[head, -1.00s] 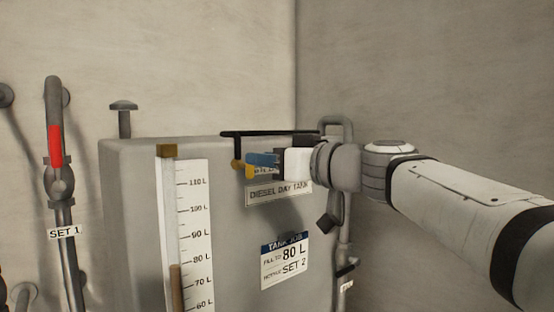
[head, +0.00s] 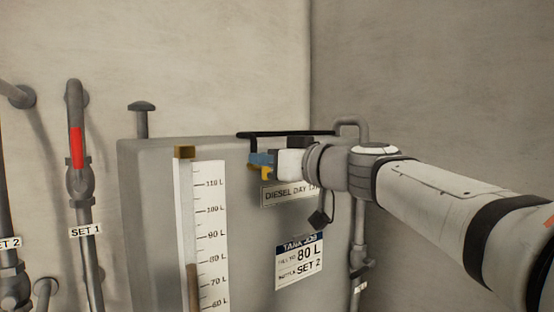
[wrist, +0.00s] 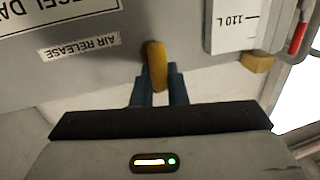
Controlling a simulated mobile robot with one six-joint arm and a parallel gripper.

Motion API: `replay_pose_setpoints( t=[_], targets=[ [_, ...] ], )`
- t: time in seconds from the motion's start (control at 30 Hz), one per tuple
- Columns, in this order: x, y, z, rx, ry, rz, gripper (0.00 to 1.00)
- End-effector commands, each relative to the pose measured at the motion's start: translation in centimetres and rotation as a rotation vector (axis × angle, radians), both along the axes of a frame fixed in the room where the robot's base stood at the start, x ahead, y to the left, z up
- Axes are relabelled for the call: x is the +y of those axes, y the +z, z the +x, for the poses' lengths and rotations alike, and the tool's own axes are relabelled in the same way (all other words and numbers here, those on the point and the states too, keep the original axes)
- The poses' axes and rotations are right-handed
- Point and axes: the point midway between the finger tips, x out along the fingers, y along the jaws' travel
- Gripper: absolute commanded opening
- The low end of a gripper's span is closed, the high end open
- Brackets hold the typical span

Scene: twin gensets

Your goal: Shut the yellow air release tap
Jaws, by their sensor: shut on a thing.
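The yellow air release tap (wrist: 157,62) is on the face of the grey diesel day tank (head: 145,200), next to the AIR RELEASE label (wrist: 82,48). In the wrist view its yellow handle reaches between the two blue fingers of my gripper (wrist: 159,92). My gripper is shut on the handle. In the head view my gripper (head: 262,159) is at the upper part of the tank's front, with a bit of yellow tap (head: 265,172) showing just below the blue fingers. The rest of the tap is hidden behind the gripper.
A sight gauge with a litre scale (head: 209,230) stands left of the tap. A TANK JOB card (head: 299,261) reads fill to 80 L, SET 2. A black bar (head: 285,134) runs along the tank top. Pipes marked SET 1 (head: 86,231) and SET 2 stand at the left.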

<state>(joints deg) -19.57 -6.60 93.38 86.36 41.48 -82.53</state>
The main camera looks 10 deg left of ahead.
Motion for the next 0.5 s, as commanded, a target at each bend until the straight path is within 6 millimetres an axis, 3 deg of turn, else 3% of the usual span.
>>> replay_pose_setpoints(
  t=[0.13,0.5],
  targets=[
    [0.73,-0.03,0.07,0.000,-0.001,0.000,0.00],
    [-0.19,-0.47,0.17,0.057,-0.003,0.049,0.00]
  ],
)
